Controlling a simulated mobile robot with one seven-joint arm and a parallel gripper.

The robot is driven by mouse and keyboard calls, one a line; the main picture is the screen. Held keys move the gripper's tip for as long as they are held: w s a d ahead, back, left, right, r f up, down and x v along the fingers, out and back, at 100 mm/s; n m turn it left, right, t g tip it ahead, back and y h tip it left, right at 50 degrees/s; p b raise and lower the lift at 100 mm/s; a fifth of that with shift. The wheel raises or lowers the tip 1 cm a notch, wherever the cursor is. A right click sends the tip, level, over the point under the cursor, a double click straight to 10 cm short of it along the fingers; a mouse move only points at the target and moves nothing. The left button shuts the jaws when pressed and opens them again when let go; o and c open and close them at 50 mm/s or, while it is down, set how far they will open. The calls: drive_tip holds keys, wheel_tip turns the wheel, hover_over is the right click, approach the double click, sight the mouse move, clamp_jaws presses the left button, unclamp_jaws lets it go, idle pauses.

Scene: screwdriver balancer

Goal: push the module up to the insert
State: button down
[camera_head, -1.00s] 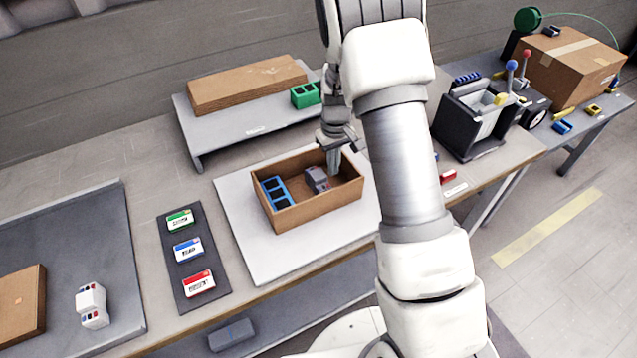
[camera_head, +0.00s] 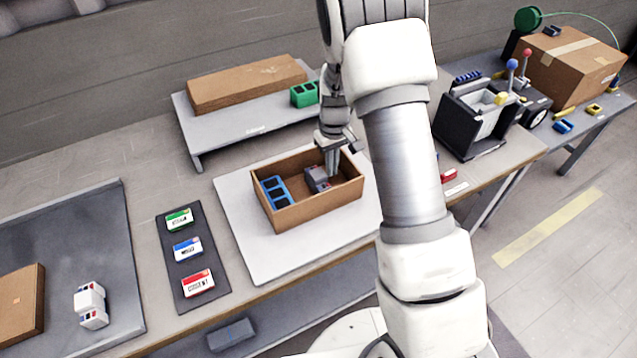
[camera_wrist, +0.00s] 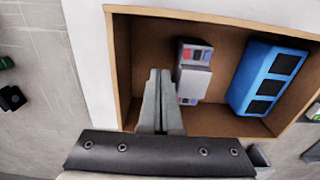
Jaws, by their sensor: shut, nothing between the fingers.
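The module (camera_head: 317,178) is a grey block with small red and blue marks, lying inside an open cardboard box. It also shows in the wrist view (camera_wrist: 194,72). The insert (camera_head: 276,191) is a blue piece with several dark openings, standing at the box's left side; in the wrist view it is on the right (camera_wrist: 267,78). A gap of bare box floor separates the module from the insert. My gripper (camera_head: 334,174) is shut and empty, its fingertips down in the box beside the module, on the side away from the insert. In the wrist view the fingertips (camera_wrist: 159,76) are close to the module; contact is unclear.
The cardboard box (camera_head: 318,215) stands on a white mat (camera_head: 236,222), its walls close around my fingers. A grey riser (camera_head: 224,130) with a green insert (camera_head: 305,95) is behind. A dark strip with labelled cards (camera_head: 188,249) lies left.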

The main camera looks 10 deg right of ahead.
drive_tip(key=shift+s+a, duration=0.4)
drive_tip(key=shift+a, duration=0.75)
drive_tip(key=shift+s+a, duration=0.35)
drive_tip(key=shift+a, duration=0.85)
drive_tip(key=shift+s+a, duration=0.4)
drive_tip(key=shift+a, duration=0.75)
drive_tip(key=shift+d, duration=0.1)
drive_tip(key=shift+w+d, duration=0.25)
drive_tip(key=shift+d, duration=0.3)
wheel_tip(320, 180, up, 7)
drive_tip(key=p, duration=0.4)
drive_tip(key=shift+p, duration=0.4)
